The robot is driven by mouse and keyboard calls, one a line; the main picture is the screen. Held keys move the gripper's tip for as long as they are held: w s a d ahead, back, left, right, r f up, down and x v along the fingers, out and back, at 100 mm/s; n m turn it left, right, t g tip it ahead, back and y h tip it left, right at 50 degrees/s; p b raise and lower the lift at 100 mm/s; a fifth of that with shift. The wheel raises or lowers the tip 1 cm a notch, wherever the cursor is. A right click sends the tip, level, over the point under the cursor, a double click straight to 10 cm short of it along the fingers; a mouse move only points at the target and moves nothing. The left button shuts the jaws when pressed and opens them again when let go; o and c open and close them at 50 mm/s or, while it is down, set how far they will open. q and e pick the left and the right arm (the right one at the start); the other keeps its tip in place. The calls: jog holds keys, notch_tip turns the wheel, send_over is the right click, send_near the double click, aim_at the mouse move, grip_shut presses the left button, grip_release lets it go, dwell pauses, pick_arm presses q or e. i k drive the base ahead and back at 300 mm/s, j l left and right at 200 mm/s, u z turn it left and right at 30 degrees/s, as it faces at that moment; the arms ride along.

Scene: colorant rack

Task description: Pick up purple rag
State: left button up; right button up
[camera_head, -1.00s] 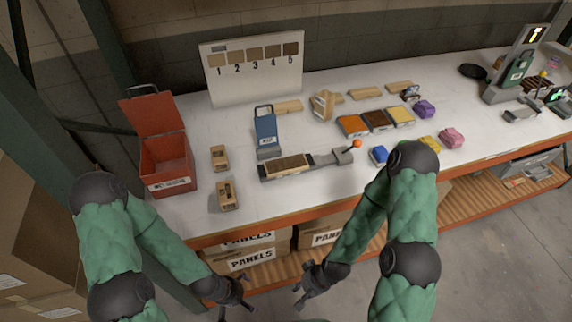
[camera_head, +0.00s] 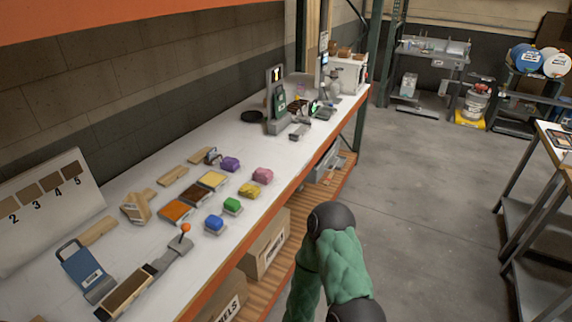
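The purple rag (camera_head: 230,164) is a small folded bundle on the white workbench, behind the pink rag (camera_head: 262,175) and beside a small dark metal item. Nothing covers it. One green arm of mine with dark joints shows at the bottom centre, in front of the bench, well apart from the rag. Its gripper is below the frame. My other gripper is also out of view.
Blue (camera_head: 214,223), green (camera_head: 232,205) and yellow (camera_head: 249,190) rags line the bench's front edge (camera_head: 205,295). Trays of colorant (camera_head: 195,193) lie behind them. An orange-knobbed device (camera_head: 178,250) stands nearer. Open floor (camera_head: 420,190) lies right of the bench.

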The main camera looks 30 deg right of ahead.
aim_at(228, 163)
jog(key=z, duration=0.5)
jog(key=u, duration=0.55)
jog(key=l+u, duration=0.4)
jog(key=i+l+u, duration=0.1)
jog(key=l+u, duration=0.15)
jog(key=u, duration=0.15)
jog(key=l+u, duration=0.3)
jog(key=u, duration=0.15)
jog(key=k+l+u, duration=0.15)
jog(key=l+u, duration=0.25)
jog(key=k+l+u, duration=0.1)
jog(key=u, duration=0.3)
jog(key=l, duration=0.1)
